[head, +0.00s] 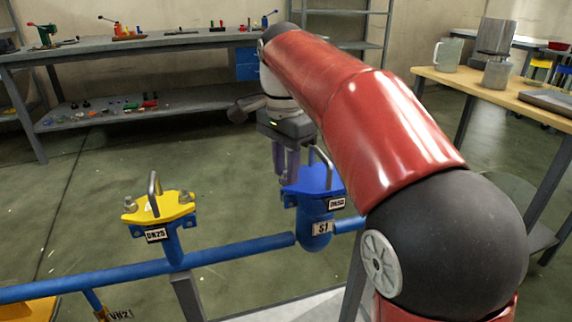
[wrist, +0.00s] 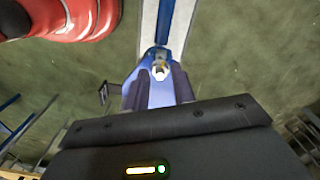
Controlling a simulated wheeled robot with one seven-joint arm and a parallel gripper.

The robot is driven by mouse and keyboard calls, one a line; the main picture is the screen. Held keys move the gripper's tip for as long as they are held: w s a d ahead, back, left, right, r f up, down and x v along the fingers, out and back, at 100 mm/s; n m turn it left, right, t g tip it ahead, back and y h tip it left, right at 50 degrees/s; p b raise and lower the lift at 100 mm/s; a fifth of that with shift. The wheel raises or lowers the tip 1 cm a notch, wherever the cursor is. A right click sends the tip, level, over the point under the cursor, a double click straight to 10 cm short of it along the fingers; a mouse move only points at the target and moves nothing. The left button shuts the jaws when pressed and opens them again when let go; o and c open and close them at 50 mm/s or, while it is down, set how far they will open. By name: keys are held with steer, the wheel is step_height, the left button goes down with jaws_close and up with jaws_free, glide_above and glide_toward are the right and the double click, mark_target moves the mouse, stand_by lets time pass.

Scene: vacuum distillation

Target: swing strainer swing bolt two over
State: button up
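The strainer S1 (head: 318,232) is a blue body on the blue pipe, with a blue lid (head: 322,183) and an upright metal handle (head: 322,160). My gripper (head: 285,180) points down at the lid's left end, its two fingers slightly apart. In the wrist view my gripper (wrist: 160,78) has its fingertips on either side of a pale metal bolt end (wrist: 160,71) at the lid's edge. Whether the fingers touch it is not clear. The fingers hide most of the bolt in the head view. The lid's other end is partly behind my red arm.
A second strainer with a yellow lid (head: 158,207), labelled DN25, stands to the left on the same blue pipe (head: 230,254), with a nut at each end and a handle. A grey workbench (head: 120,50) is behind. A wooden table (head: 500,90) with metal vessels stands right.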

jaws_close()
steer(key=shift+w+d+r+y+p, duration=0.15)
steer(key=shift+d+y+p, duration=0.25)
steer(key=shift+p, duration=0.35)
steer(key=shift+a, duration=0.1)
steer(key=shift+o, duration=0.9)
jaws_free()
step_height(320, 180, up, 8)
steer(key=p, duration=0.2)
steer(key=shift+w+d+f, duration=0.15)
steer(key=shift+d+f, duration=0.1)
steer(key=shift+d, duration=0.05)
